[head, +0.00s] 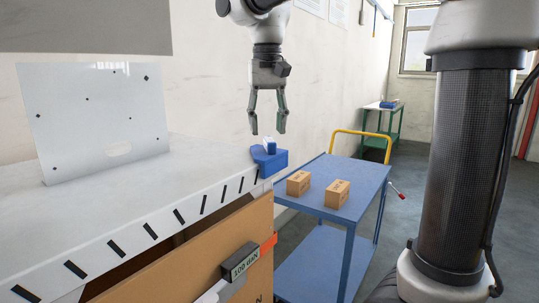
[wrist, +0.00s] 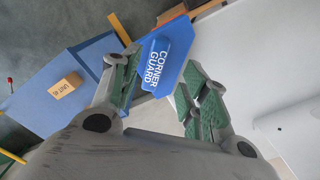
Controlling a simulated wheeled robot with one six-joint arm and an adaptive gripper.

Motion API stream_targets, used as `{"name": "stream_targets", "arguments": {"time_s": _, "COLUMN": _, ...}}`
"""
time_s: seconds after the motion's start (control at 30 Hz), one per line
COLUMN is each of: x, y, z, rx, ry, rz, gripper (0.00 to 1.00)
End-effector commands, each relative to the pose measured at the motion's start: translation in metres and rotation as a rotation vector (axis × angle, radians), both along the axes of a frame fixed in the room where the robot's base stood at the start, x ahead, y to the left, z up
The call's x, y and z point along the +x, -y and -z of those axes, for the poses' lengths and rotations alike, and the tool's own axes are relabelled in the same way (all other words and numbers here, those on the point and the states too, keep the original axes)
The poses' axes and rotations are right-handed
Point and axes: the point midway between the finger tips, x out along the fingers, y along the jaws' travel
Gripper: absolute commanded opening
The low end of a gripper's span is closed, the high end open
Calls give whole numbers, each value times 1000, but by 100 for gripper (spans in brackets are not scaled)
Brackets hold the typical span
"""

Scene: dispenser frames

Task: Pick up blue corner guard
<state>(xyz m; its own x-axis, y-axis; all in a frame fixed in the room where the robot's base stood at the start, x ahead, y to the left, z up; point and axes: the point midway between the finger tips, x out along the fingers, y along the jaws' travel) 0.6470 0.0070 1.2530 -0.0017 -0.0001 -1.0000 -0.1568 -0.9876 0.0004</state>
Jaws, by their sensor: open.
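In the wrist view the corner guard (wrist: 166,62) shows white lettering reading "CORNER GUARD" and lies beyond and between my fingers. My gripper (head: 267,132) is open and empty, pointing down above the corner guard with a small gap in the head view. In the wrist view my gripper (wrist: 160,100) shows its green-padded fingers spread on either side of the guard. I cannot tell the exact clearance.
The white worktop (head: 110,215) with black stripes stands at left, with an upright white panel (head: 95,120) on it. A blue cart (head: 335,170) with two cardboard boxes (head: 337,193) stands to the right. A green table (head: 380,115) is farther back.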

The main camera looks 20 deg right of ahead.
Motion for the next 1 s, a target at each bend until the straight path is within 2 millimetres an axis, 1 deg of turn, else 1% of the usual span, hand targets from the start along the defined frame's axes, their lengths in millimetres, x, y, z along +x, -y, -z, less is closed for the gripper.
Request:
{"name": "stream_targets", "arguments": {"time_s": 0.13, "x": 4, "y": 8, "z": 24, "rx": -2, "ry": -3, "rz": 2, "gripper": 45}}
{"name": "stream_targets", "arguments": {"time_s": 0.2, "x": 5, "y": 8, "z": 34, "rx": -1, "ry": -2, "rz": 0, "gripper": 45}}
{"name": "stream_targets", "arguments": {"time_s": 0.3, "x": 5, "y": 8, "z": 43, "rx": 0, "ry": 0, "rz": 0, "gripper": 45}}
{"name": "stream_targets", "arguments": {"time_s": 0.57, "x": 5, "y": 7, "z": 46, "rx": 1, "ry": 2, "rz": 0, "gripper": 45}}
{"name": "stream_targets", "arguments": {"time_s": 0.6, "x": 5, "y": 7, "z": 46, "rx": 1, "ry": 1, "rz": 0, "gripper": 37}}
{"name": "stream_targets", "arguments": {"time_s": 0.67, "x": 5, "y": 7, "z": 46, "rx": 1, "ry": 1, "rz": 0, "gripper": 26}}
{"name": "stream_targets", "arguments": {"time_s": 0.8, "x": 5, "y": 7, "z": 46, "rx": 1, "ry": 1, "rz": 0, "gripper": 1}}
{"name": "stream_targets", "arguments": {"time_s": 1.0, "x": 5, "y": 7, "z": 45, "rx": 1, "ry": 2, "rz": 0, "gripper": 0}}
